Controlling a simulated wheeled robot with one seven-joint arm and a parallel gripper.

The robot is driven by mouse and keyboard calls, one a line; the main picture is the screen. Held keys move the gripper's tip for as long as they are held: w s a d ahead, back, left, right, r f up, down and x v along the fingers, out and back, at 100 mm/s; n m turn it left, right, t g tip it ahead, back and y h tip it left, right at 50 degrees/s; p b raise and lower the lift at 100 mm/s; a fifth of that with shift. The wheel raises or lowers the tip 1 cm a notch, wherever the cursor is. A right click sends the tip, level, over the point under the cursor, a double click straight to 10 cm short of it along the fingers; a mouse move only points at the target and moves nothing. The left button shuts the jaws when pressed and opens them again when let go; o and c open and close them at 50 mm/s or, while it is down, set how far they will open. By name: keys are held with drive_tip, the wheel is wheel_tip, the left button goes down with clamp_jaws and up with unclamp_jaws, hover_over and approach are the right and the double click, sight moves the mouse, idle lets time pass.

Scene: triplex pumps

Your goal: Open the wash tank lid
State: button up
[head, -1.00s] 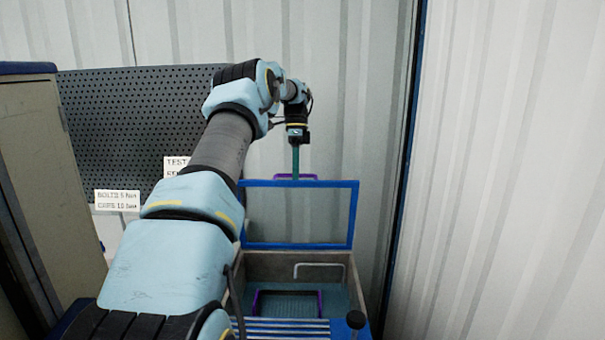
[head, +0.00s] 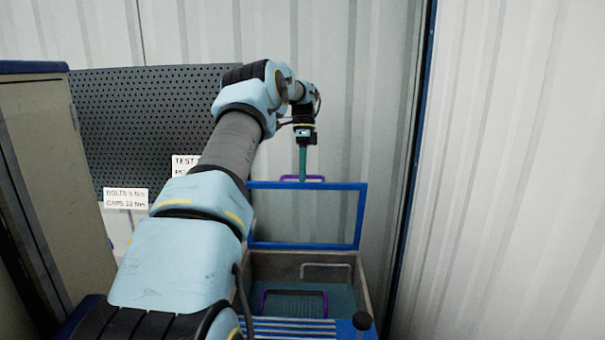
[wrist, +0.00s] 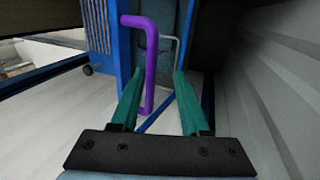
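The wash tank (head: 357,268) stands at the lower middle of the head view, with its open top showing a basket with a purple handle inside. Its lid, a blue frame (head: 308,246) with a see-through middle, stands raised, about upright, behind the opening. The lid's purple handle (head: 302,178) is at its top edge; it also shows in the wrist view (wrist: 150,62). My gripper (wrist: 156,84) has its teal fingers spread, with the lower part of the handle showing between them. I cannot tell whether a finger touches it. The gripper also shows in the head view (head: 303,175).
A corrugated wall (head: 510,180) stands close on the right, and another wall is behind the lid. A dark pegboard (head: 140,120) with white signs (head: 126,198) is at the left, beside a tan cabinet (head: 50,170). A dark round knob (head: 362,320) stands at the tank's front right.

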wheel_tip(320, 180, up, 10)
idle(0.5)
